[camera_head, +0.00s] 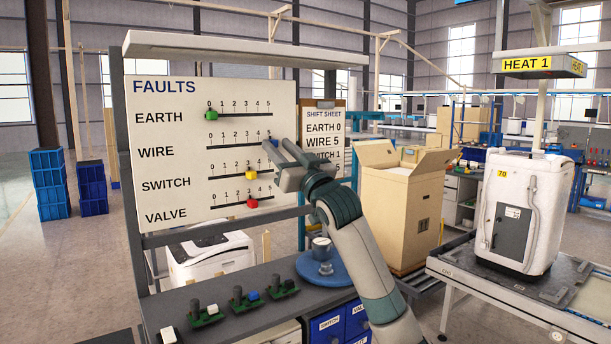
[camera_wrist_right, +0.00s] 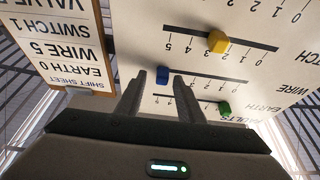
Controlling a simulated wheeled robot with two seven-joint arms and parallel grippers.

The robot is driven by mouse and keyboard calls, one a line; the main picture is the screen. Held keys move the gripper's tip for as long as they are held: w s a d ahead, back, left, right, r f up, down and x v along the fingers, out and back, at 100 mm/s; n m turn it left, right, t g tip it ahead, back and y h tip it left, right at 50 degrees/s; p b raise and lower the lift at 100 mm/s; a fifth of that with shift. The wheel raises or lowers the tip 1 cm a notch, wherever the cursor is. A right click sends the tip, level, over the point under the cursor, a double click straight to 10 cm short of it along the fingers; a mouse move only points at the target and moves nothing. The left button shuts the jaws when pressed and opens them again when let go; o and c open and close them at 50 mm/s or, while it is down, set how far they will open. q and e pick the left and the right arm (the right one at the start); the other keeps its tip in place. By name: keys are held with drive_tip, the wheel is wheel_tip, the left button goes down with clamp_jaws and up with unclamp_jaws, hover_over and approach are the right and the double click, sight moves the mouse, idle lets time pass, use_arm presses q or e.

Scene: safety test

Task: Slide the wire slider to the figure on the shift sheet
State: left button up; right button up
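The white FAULTS board (camera_head: 165,120) carries slider rows for EARTH, WIRE, SWITCH and VALVE, each marked 0 to 5. The blue wire slider (camera_wrist_right: 162,75) is at the 5 end of its row. In the head view it is mostly hidden behind my fingers. My right gripper (camera_head: 274,146) is at that end of the row, open, its two fingertips (camera_wrist_right: 160,82) on either side of the slider. I cannot tell whether either touches it. The shift sheet (camera_head: 323,116) reads EARTH 0, WIRE 5, SWITCH 1; my arm hides its lower part. My left gripper is out of view.
The green earth slider (camera_head: 211,114) is at 0. The yellow switch slider (camera_head: 250,174) and red valve slider (camera_head: 252,203) are near 3. Below stands a dark bench (camera_head: 240,284) with several small parts and a blue round stand (camera_head: 312,274). A cardboard box (camera_head: 398,220) is right.

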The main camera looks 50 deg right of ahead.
drive_tip(key=b+v, duration=0.7)
drive_tip(key=v, duration=0.9)
drive_tip(key=shift+s+b, duration=0.25)
drive_tip(key=shift+b, duration=0.15)
drive_tip(key=shift+s+f, duration=0.1)
drive_tip(key=shift+f, duration=0.1)
